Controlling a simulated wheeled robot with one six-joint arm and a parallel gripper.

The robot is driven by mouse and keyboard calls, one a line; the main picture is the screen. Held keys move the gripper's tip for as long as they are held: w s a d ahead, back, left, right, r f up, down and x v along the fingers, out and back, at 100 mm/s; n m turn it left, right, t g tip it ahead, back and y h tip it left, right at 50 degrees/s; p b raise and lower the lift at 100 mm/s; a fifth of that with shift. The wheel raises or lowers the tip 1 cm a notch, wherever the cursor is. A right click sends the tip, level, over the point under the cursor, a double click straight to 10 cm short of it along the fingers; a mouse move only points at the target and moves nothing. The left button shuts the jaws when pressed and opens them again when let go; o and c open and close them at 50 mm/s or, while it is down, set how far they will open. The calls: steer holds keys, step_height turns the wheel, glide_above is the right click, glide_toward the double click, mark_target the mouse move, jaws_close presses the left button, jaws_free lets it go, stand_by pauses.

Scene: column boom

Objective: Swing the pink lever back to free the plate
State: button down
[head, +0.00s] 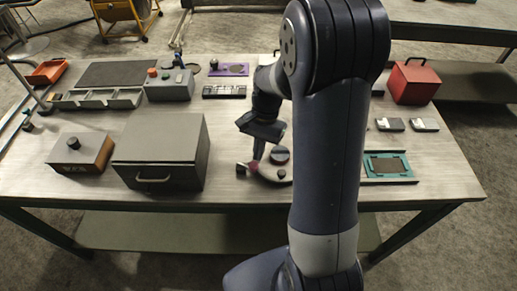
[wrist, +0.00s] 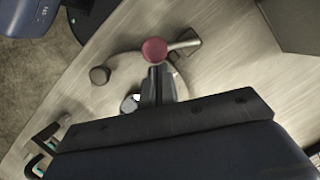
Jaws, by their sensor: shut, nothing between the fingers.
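The pink lever knob (wrist: 155,50) is in the upper middle of the wrist view, on a pale bar (wrist: 180,45) that runs to a dark block (wrist: 189,38). A bit of pink (head: 253,167) also shows in the head view, just below my gripper. My gripper (wrist: 155,70) is shut and empty, its fingertips right beside the knob; whether they touch it I cannot tell. In the head view my gripper (head: 257,159) points down at the fixture. A pale plate lies around and under the fingers, partly hidden by them. A dark round peg (wrist: 99,75) stands to the left.
In the head view a grey box with a handle (head: 158,152) stands left of the fixture. A teal-framed panel (head: 388,165) lies to the right, and a red box (head: 413,83) at the back right. Bare tabletop (head: 225,130) shows between the grey box and my gripper.

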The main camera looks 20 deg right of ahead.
steer(key=shift+s+m, duration=0.2)
steer(key=shift+m, duration=0.2)
steer(key=shift+s+a+m+t+y, duration=0.1)
steer(key=shift+s+m+t+y, duration=0.25)
steer(key=shift+m, duration=0.45)
steer(key=m, duration=0.1)
steer(key=s+a+m, duration=0.1)
steer(key=m, duration=0.1)
steer(key=shift+s+r+t+p, duration=0.1)
steer(key=shift+s+t+p, duration=0.1)
steer(key=shift+t+p, duration=0.15)
steer(key=m, duration=0.1)
steer(key=s+a+m+t, duration=0.1)
steer(key=m, duration=0.1)
steer(key=m+p, duration=0.1)
steer(key=m, duration=0.1)
steer(key=shift+s+a+y, duration=0.15)
steer(key=shift+a+y, duration=0.1)
steer(key=shift+a, duration=0.15)
steer(key=shift+s+a, duration=0.1)
steer(key=shift+a, duration=0.05)
steer(key=shift+t, duration=0.3)
steer(key=d, duration=0.1)
steer(key=d+r+p, duration=0.1)
steer(key=d, duration=0.2)
steer(key=shift+s+d+r+p, duration=0.15)
steer(key=shift+s+d+p, duration=0.05)
steer(key=shift+s+p, duration=0.1)
steer(key=v, duration=0.9)
